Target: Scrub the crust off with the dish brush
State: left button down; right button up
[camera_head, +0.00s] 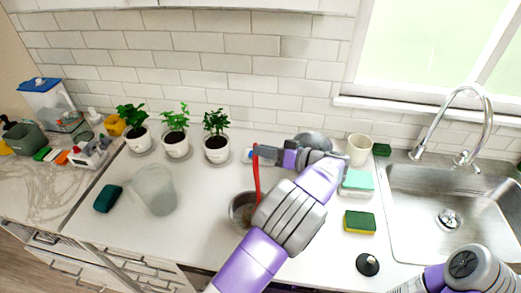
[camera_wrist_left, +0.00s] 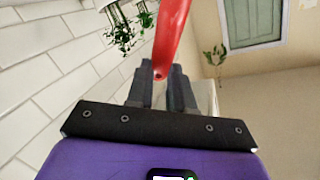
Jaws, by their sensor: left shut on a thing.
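The dish brush shows as a red handle (camera_head: 257,182), slanting down from my left gripper (camera_head: 262,153) toward a round metal pot (camera_head: 240,207) on the counter. My left gripper is shut on the handle near its upper end. In the left wrist view the red handle (camera_wrist_left: 172,35) runs up from between the dark fingers (camera_wrist_left: 160,88). The brush head is not clearly visible, and my left forearm hides part of the pot. I cannot make out any crust. My right arm shows at the lower right, but its gripper is out of view.
Three potted plants (camera_head: 176,145) stand along the wall. A translucent container (camera_head: 155,188) and a dark green sponge (camera_head: 108,198) are at the left. Sponges (camera_head: 360,222), a cream cup (camera_head: 359,149) and a black round stopper (camera_head: 367,264) lie before the sink (camera_head: 400,185).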

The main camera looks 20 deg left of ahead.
pick_arm(q)
jog(key=shift+s+a+r+b, duration=0.1)
jog(key=shift+s+a+b, duration=0.15)
jog(key=shift+a+b, duration=0.3)
jog(key=shift+s+a+b, duration=0.25)
jog(key=shift+a+b, duration=0.2)
jog(key=shift+a, duration=0.2)
jog(key=shift+s+a+b, duration=0.2)
jog(key=shift+a+b, duration=0.35)
jog(key=shift+a, duration=0.45)
notch_tip(320, 180, up, 7)
jog(key=w+p, duration=0.1)
jog(key=p, duration=0.3)
jog(key=shift+a, duration=0.15)
jog(key=shift+w+f, duration=0.1)
jog(key=shift+f, duration=0.1)
